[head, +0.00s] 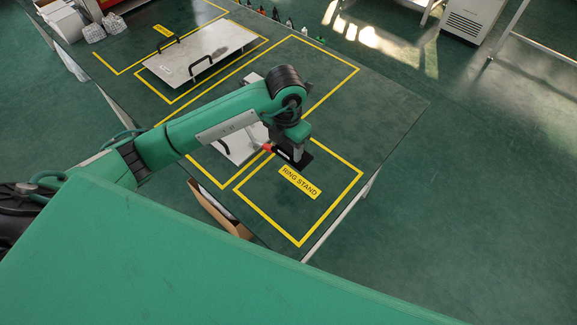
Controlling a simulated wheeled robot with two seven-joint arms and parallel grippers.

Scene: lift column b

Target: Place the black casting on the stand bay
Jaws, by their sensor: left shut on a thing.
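My left gripper (291,155) comes in from the left on a green arm and points down over the table. It is shut on a dark piece, which I take to be the black casting (304,161); the gripper and wrist hide much of it. They are at the far edge of the stand bay (315,215), a yellow-outlined area labelled "RING STAND". I cannot tell whether the casting touches the table. The bay's inside is otherwise bare. My right gripper is out of view.
A silvery plate (240,148) lies partly behind my arm, with a small red part (267,147) beside the gripper. A larger plate with black handles (200,52) lies in another yellow outline. The table's right part (385,105) is clear. A cardboard box (215,208) is below the near edge.

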